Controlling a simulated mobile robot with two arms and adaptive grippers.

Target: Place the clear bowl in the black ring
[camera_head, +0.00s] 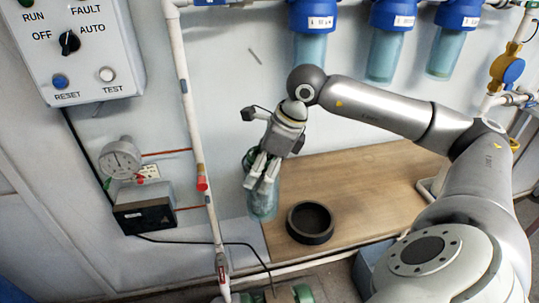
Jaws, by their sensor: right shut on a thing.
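My right gripper (265,182) points down and is shut on the clear bowl (263,205), a see-through, bluish, cup-shaped vessel. The fingers cover part of the bowl's upper portion. The bowl is at the left end of the wooden board, left of the black ring and apart from it. The black ring (310,236) lies flat on the board near its front edge, with its opening facing up. My left gripper is not in view.
The wooden board (365,185) is bare behind and right of the ring. A white vertical pipe (190,120) with a red fitting stands just left of the bowl. Blue-capped filter housings (312,15) hang above. A control box (75,50) and a gauge (120,158) are at left.

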